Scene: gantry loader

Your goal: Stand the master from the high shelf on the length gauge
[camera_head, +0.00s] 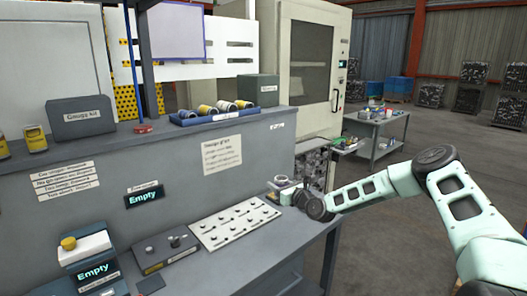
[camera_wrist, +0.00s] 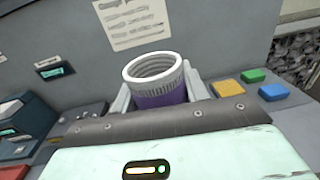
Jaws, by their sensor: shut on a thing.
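My gripper (camera_wrist: 161,98) is shut on a hollow cylinder (camera_wrist: 157,72) with a pale, ridged rim and a purple body. The cylinder's open mouth faces the wrist camera; its lower part is hidden by my gripper. I cannot read any mark that tells whether it is the master. In the head view, my arm reaches to the right end of the bench. A gauge stand (camera_head: 95,262) with a yellow knob and an "Empty" display is at the front left. A dark block (camera_head: 166,250) with knobs sits right of it. I cannot read which is the length gauge.
A white pegged plate (camera_head: 235,223) lies on the bench. The high shelf holds a blue tray (camera_head: 183,121) of several cylinders, a grey gauge-kit box (camera_head: 82,117) and a green box (camera_head: 257,90). A yellow block (camera_wrist: 228,88) lies right of my gripper.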

